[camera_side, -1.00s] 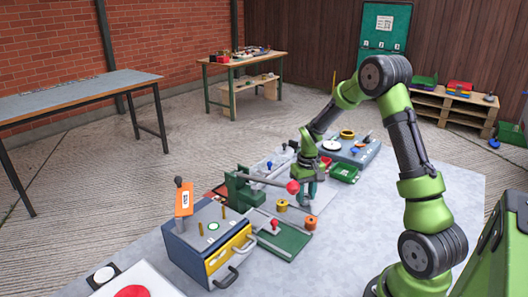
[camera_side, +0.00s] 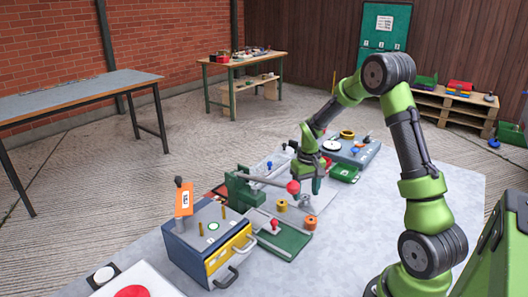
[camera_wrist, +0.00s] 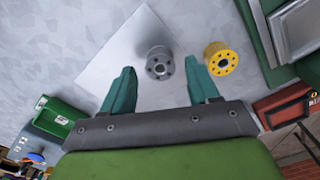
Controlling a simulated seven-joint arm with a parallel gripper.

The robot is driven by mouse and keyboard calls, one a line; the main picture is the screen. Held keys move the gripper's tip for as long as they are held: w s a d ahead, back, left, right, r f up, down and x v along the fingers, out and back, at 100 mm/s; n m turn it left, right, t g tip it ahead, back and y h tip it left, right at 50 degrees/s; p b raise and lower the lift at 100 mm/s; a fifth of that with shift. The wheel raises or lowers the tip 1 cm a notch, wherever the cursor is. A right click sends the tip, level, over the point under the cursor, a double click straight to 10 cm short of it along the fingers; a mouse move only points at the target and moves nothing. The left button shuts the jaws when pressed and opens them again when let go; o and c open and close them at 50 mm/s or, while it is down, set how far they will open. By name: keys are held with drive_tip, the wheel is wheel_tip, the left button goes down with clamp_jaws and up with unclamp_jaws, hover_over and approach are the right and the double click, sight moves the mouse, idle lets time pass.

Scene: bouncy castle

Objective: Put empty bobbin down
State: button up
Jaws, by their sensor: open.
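The empty bobbin (camera_wrist: 159,63) is a bare grey metal spool with holes in its top. In the wrist view it stands upright on a pale square sheet (camera_wrist: 118,52). My gripper (camera_wrist: 159,66) is open, with its teal fingers spread to either side of the bobbin in that view and a gap on both sides. In the side view my gripper (camera_side: 311,186) is just above the table, and I cannot make out the grey bobbin there. A yellow bobbin (camera_wrist: 220,58) stands to the right of the grey one; it also shows in the side view (camera_side: 282,206).
In the side view, an orange bobbin (camera_side: 310,223) stands near a green tray (camera_side: 290,241). A lever with a red ball knob (camera_side: 293,187) reaches close to my gripper. A blue drawer box (camera_side: 200,240) is at front left. The table's right side is clear.

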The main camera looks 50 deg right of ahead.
sight(305, 204)
wheel_tip(305, 204, up, 10)
drive_tip(key=s+a+r+n+t, duration=0.1)
drive_tip(key=s+a+r+t, duration=0.1)
drive_tip(key=a+r, duration=0.4)
drive_tip(key=s+a+r+t, duration=0.2)
drive_tip(key=a+r, duration=0.1)
drive_tip(key=a, duration=0.5)
drive_tip(key=s+a+r+n+t+y, duration=0.1)
drive_tip(key=s+a+r+t+y, duration=0.1)
drive_tip(key=s+a, duration=0.6)
drive_tip(key=shift+s+a+t, duration=0.25)
drive_tip(key=shift+a+t, duration=0.35)
drive_tip(key=shift+a, duration=0.55)
